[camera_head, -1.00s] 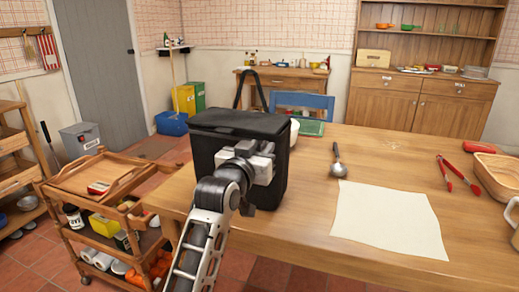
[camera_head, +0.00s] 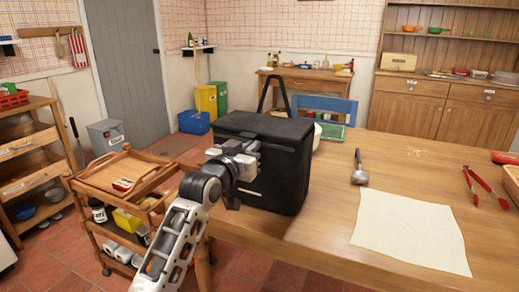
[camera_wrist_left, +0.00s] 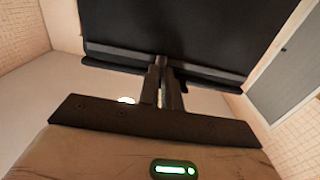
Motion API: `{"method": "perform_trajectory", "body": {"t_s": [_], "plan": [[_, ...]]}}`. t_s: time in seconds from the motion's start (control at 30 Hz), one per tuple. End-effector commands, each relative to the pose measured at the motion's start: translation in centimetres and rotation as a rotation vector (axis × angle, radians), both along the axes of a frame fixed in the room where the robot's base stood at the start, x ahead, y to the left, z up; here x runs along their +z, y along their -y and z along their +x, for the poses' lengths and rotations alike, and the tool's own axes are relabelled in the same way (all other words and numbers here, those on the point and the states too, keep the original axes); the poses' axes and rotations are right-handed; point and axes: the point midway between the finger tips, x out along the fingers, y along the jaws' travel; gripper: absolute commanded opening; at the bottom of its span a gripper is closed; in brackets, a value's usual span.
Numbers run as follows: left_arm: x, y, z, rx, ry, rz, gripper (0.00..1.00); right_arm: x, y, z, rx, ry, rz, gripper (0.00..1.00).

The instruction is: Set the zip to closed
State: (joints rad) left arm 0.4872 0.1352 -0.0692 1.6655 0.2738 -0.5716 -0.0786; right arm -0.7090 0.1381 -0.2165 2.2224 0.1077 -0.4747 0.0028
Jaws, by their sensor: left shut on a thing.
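A black box-shaped bag (camera_head: 285,185) stands upright on the wooden table, with its lid (camera_head: 265,126) down on top and a strap rising behind it. My left gripper (camera_head: 242,150) is at the bag's near side, just below the lid edge and close to the left corner. In the left wrist view the gripper's fingers (camera_wrist_left: 163,82) are together at the rim of the dark lid (camera_wrist_left: 170,25). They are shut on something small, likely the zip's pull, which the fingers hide. How far the zip is drawn cannot be made out. My right gripper is not in view.
The wooden table (camera_head: 330,220) holds a ladle (camera_head: 359,170), a pale cloth (camera_head: 412,232) and red tongs (camera_head: 472,185) right of the bag. A wooden trolley (camera_head: 120,180) stands left of the table.

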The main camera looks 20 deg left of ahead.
Motion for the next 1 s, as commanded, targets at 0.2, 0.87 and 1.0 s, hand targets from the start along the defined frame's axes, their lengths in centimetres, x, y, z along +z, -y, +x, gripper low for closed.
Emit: {"method": "perform_trajectory", "body": {"t_s": [0.2,0.87,1.0], "plan": [[-0.2,-6.3,1.0,0.002,-0.001,0.008,0.0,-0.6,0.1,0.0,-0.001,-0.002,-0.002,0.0],[0.0,-13.1,2.0,0.0,0.002,0.0,0.0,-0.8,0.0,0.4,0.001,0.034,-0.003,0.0],[0.0,-13.1,2.0,0.001,0.002,0.0,0.0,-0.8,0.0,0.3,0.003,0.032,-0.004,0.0]]}}
